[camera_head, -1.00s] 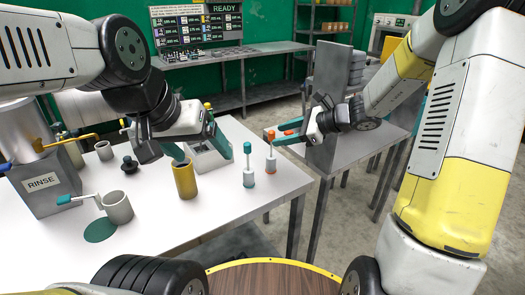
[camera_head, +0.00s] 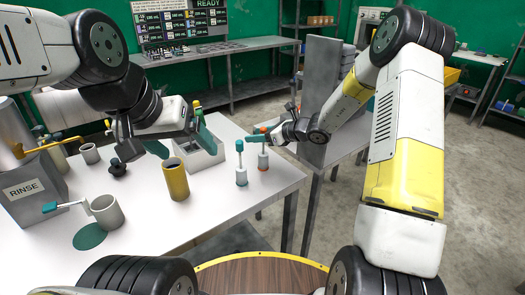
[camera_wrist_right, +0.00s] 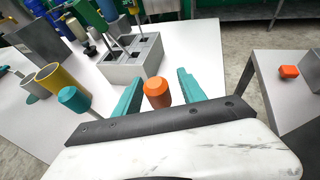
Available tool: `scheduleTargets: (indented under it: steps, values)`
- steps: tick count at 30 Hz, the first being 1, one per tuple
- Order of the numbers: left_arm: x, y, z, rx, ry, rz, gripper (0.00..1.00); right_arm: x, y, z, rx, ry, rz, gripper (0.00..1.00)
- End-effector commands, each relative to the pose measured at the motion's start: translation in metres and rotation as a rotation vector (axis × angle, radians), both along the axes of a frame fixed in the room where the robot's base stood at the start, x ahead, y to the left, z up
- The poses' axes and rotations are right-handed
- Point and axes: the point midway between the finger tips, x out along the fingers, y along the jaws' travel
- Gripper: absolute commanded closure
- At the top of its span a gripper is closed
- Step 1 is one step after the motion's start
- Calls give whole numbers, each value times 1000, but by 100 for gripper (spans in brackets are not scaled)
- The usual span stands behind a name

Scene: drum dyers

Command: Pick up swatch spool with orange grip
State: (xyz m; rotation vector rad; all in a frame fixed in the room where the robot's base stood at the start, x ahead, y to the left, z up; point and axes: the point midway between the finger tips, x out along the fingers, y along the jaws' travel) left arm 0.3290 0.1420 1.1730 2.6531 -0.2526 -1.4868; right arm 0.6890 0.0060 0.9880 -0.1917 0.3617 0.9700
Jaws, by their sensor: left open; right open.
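The swatch spool with the orange grip (camera_head: 263,157) stands upright near the right edge of the white table. Its orange grip (camera_wrist_right: 158,92) shows between the two teal fingers of my right gripper (camera_wrist_right: 160,90) in the right wrist view. In the head view my right gripper (camera_head: 267,137) is open at the spool's top; contact cannot be told. A similar spool with a teal grip (camera_head: 240,163) stands just left of it and also shows in the right wrist view (camera_wrist_right: 74,99). My left gripper (camera_head: 182,142) is open and empty above the table, by the yellow cup.
The yellow cup (camera_head: 176,182) and a grey holder block (camera_wrist_right: 132,62) stand left of the spools. A grey mug (camera_head: 107,213) and the RINSE container (camera_head: 30,190) are further left. A side table (camera_wrist_right: 262,75) with an orange piece (camera_wrist_right: 289,72) lies right, across a gap.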

Motion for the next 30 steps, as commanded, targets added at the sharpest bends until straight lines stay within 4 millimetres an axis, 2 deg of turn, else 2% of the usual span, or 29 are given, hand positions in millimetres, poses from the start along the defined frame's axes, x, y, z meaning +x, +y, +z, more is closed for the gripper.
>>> scheduleTargets:
  steps: [6, 8, 12, 14, 23, 30]
  values:
    - [0, 0, 0, 0, 0, 0, 16, 2, 2, -1, -1, -1, -1, 52]
    - [0, 0, 0, 0, 0, 0, 16, 2, 2, -1, -1, -1, 0, 62]
    - [0, 0, 0, 0, 0, 0, 16, 1, 2, -1, -1, -1, 0, 89]
    - [0, 0, 0, 0, 0, 0, 16, 1, 2, -1, -1, -1, 0, 100]
    - [0, 0, 0, 0, 0, 0, 16, 1, 2, 0, 0, -2, 1, 100]
    - [0, 0, 0, 0, 0, 0, 16, 2, 2, 14, 0, -4, 2, 100]
